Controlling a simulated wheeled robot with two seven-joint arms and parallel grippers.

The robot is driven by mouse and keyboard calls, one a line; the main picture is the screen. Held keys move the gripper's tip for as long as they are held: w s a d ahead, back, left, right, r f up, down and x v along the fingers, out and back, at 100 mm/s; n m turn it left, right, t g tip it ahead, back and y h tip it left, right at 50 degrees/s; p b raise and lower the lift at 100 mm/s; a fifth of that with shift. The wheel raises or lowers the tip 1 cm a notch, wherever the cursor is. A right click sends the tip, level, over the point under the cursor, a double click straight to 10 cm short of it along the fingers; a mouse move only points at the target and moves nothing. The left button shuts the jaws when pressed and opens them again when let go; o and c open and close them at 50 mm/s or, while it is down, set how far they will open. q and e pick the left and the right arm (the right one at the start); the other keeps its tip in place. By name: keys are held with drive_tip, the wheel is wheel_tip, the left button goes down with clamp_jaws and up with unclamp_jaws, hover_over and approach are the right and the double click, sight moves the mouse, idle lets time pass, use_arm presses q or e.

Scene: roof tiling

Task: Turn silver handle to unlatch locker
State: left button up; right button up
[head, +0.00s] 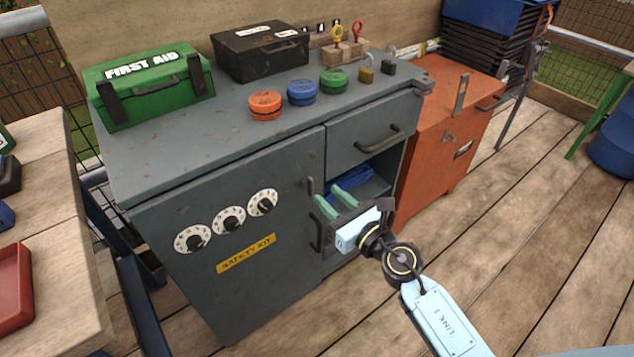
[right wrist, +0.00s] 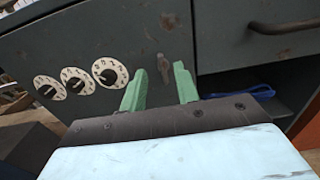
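The grey locker door (head: 225,285) is shut, with three white dials (head: 229,220) and a yellow "SAFETY KIT" label (head: 246,254). The small silver handle (head: 311,186) is near the door's upper right edge, standing roughly upright. In the right wrist view the handle (right wrist: 163,68) shows between and beyond the fingertips. My right gripper (head: 333,200) has two green fingers, spread apart and empty, in front of the door's right edge. In the right wrist view the gripper (right wrist: 158,84) points at the door. I see no contact with the handle. My left gripper is not in view.
Right of the door are a drawer with a dark handle (head: 379,138) and an open compartment holding a blue cloth (head: 348,177). A green first aid box (head: 150,88), a black case (head: 260,52) and coloured pucks stand on top. An orange cabinet (head: 445,125) adjoins the right side.

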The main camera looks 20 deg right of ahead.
sight(313, 181)
drive_tip(key=shift+x, duration=2.7)
clamp_jaws()
